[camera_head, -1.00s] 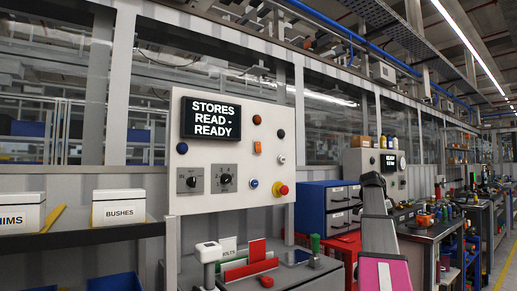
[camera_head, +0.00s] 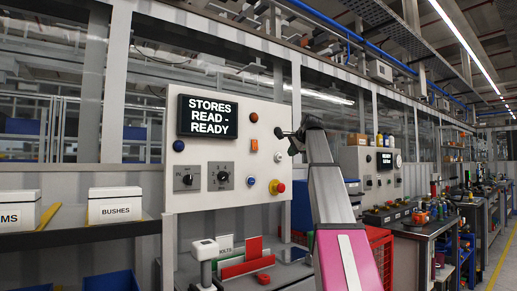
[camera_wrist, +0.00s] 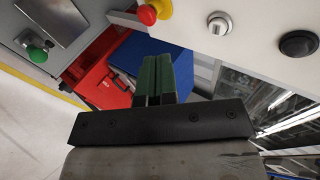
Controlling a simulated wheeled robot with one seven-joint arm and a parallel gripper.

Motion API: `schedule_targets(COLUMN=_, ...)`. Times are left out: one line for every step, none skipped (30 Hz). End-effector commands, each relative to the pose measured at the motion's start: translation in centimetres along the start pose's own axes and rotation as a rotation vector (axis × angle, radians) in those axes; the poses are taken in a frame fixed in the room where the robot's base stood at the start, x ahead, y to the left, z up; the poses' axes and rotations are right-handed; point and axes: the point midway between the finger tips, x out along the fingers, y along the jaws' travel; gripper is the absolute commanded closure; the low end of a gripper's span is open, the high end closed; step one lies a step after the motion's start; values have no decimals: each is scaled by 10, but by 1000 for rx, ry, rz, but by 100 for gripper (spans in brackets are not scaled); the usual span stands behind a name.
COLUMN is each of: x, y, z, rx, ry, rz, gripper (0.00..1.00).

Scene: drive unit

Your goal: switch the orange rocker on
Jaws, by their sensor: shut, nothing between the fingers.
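The orange rocker (camera_head: 254,145) is on the upright white control panel (camera_head: 240,185), right of the display. It is too small to tell which way it is tipped. It is not in the wrist view. My gripper (camera_head: 290,141) is at the panel's right edge, to the right of the rocker and apart from it, near the black button (camera_head: 279,132). The wrist view shows my dark green fingers (camera_wrist: 155,80) shut together and empty. How far the fingertips are from the panel is hard to tell.
Two dark rotary switches (camera_head: 221,176) sit to the left. A bench with trays stands below.

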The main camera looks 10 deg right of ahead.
Motion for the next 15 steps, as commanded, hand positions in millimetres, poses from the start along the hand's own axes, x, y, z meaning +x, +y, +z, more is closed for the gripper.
schedule_targets(x=-6, y=-24, z=17, rx=-13, ry=-34, rz=-52, gripper=100)
schedule_targets(x=-9, y=-34, z=26, rx=-18, ry=-53, rz=-81, gripper=100)
schedule_targets(x=-13, y=-47, z=37, rx=-24, ry=-76, rz=-113, gripper=100)
schedule_targets(x=-16, y=-54, z=43, rx=-27, ry=-89, rz=-135, gripper=100)
schedule_targets(x=-19, y=-61, z=49, rx=-30, ry=-102, rz=-154, gripper=100)
schedule_targets(x=-22, y=-68, z=56, rx=-33, ry=-116, rz=-173, gripper=100)
schedule_targets(x=-23, y=-73, z=60, rx=-35, ry=-126, rz=-186, gripper=100)
schedule_targets(x=-24, y=-76, z=63, rx=-36, ry=-131, rz=-195, gripper=100)
schedule_targets(x=-26, y=-79, z=66, rx=-37, ry=-138, rz=-205, gripper=100)
schedule_targets(x=-27, y=-81, z=67, rx=-38, ry=-141, rz=-210, gripper=100)
schedule_targets(x=-27, y=-82, z=68, rx=-38, ry=-144, rz=-213, gripper=100)
schedule_targets(x=-28, y=-82, z=69, rx=-38, ry=-145, rz=-215, gripper=100)
schedule_targets(x=-28, y=-82, z=69, rx=-38, ry=-145, rz=-215, gripper=100)
schedule_targets(x=-28, y=-82, z=69, rx=-38, ry=-145, rz=-215, gripper=100)
schedule_targets(x=-27, y=-82, z=69, rx=-38, ry=-145, rz=-214, gripper=100)
